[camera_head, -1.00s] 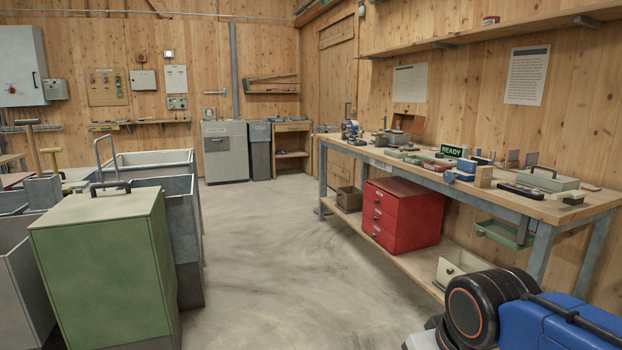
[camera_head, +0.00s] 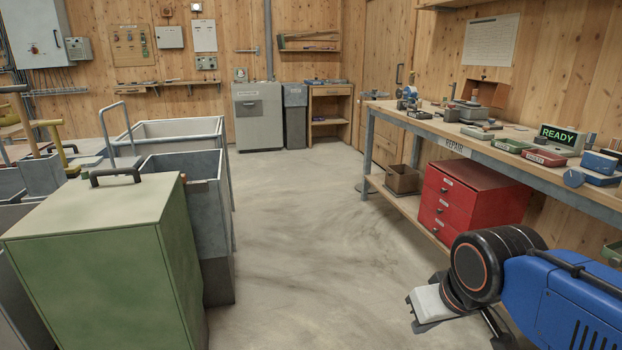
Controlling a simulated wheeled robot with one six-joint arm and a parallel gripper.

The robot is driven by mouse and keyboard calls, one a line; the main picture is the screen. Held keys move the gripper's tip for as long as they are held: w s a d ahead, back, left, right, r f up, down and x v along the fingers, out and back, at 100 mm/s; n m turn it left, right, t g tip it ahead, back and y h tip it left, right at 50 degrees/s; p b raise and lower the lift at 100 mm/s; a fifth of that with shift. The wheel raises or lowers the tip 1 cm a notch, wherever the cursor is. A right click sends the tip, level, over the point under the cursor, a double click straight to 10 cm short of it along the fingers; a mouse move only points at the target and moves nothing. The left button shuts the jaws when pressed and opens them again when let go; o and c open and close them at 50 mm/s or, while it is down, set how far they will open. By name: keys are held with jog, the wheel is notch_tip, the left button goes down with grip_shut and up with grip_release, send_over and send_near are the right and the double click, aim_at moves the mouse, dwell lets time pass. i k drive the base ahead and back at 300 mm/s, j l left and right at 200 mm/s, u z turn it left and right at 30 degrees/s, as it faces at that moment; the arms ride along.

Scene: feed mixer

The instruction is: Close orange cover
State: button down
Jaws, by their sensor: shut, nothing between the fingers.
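No orange cover shows in this view. My gripper (camera_head: 424,324) is at the lower right, a pale block with dark tips at the end of my blue and black arm. It is shut and holds nothing that I can see. It hangs over the open floor, in front of the red drawer unit and apart from it. Its fingertips are small and partly turned away.
A green cabinet (camera_head: 95,255) with a dark handle stands close at left, beside grey bins (camera_head: 190,165). A workbench (camera_head: 480,150) runs along the right, over a red drawer unit (camera_head: 470,195). A grey cabinet (camera_head: 258,118) stands at the back. The middle floor is clear.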

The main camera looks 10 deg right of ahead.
aim_at(488, 91)
jog(key=i, duration=1.05)
jog(key=i+z, duration=0.1)
jog(key=i, duration=1)
jog(key=i+j, duration=0.2)
jog(key=i, duration=0.85)
jog(key=i+z, duration=0.15)
jog(key=z, duration=1.4)
